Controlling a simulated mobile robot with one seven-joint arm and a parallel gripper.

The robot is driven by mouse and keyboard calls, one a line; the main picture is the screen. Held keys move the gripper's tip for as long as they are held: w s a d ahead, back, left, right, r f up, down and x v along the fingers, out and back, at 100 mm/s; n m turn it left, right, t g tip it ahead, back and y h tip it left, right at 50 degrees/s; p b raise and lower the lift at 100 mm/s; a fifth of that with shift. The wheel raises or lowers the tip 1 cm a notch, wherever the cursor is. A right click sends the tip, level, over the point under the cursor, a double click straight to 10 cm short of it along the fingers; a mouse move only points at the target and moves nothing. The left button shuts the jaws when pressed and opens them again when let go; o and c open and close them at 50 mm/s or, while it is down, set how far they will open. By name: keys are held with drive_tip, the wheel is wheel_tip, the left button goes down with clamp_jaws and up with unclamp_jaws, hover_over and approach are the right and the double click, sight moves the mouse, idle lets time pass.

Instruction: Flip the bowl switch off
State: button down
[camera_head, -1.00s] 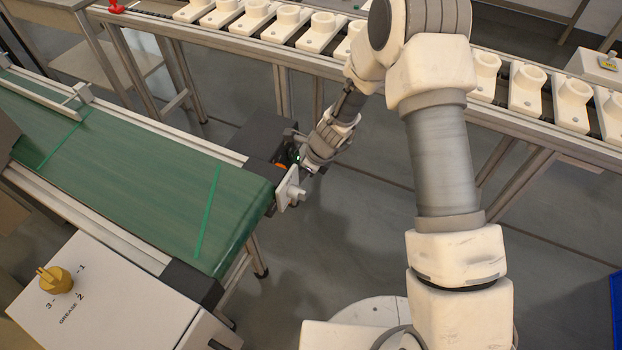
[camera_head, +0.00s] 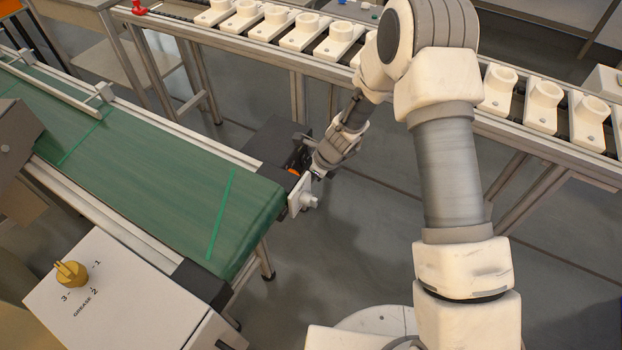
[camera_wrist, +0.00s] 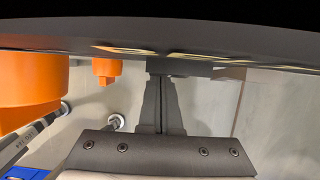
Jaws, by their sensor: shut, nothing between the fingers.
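My gripper (camera_head: 316,170) is at the far end of the green conveyor, beside a dark box (camera_head: 272,146) with a small orange part (camera_head: 294,171). In the wrist view my gripper (camera_wrist: 161,80) is shut and empty. Its tips are right at a dark grey block (camera_wrist: 180,68) under a wide dark panel (camera_wrist: 160,38) with pale yellow markings along its lower edge. Whether the tips touch the block I cannot tell. No label naming a bowl switch is readable, and its lever position cannot be made out.
A white plate with a knob (camera_head: 303,197) is at the conveyor's end, close to my gripper. The green conveyor (camera_head: 150,165) runs left. A yellow dial (camera_head: 71,273) marked GREASE is on a white box. White fixtures (camera_head: 297,32) line the rear rail. Orange parts (camera_wrist: 30,85) are left in the wrist view.

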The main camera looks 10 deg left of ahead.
drive_tip(key=shift+r+p, duration=0.7)
drive_tip(key=shift+r, duration=0.1)
